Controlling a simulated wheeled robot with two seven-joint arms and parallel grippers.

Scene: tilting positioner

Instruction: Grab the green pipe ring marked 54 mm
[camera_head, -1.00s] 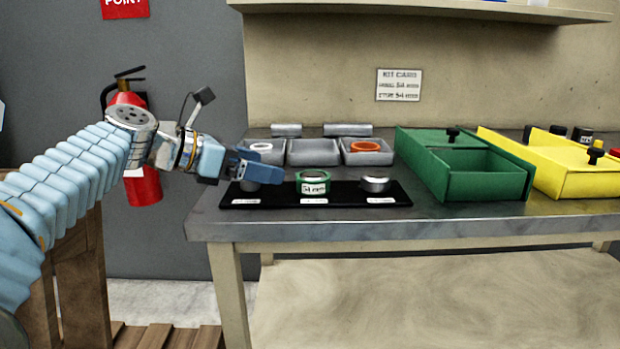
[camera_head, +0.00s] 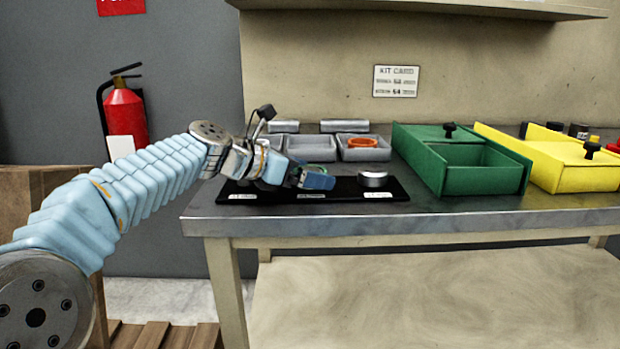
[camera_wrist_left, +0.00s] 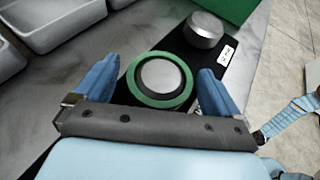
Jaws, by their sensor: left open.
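The green pipe ring (camera_wrist_left: 133,88) sits on the black mat (camera_wrist_left: 187,55) around a metal post (camera_wrist_left: 160,77) in the left wrist view. In the head view only a sliver of the ring (camera_head: 322,165) shows behind my gripper, and its 54 mm label is hidden. My left gripper (camera_head: 318,181) is over the middle of the mat. In the left wrist view its blue fingers (camera_wrist_left: 155,84) are open, one on each side of the ring, with gaps. Whether the fingertips are down at ring height is hard to tell. My right gripper is not in view.
A bare metal post (camera_head: 373,179) stands right of the ring. Grey trays (camera_head: 314,153) sit behind, one holding an orange ring (camera_head: 361,142). A green box (camera_head: 485,181) and a yellow box (camera_head: 590,179) stand to the right. The bench's front strip (camera_head: 420,212) is clear.

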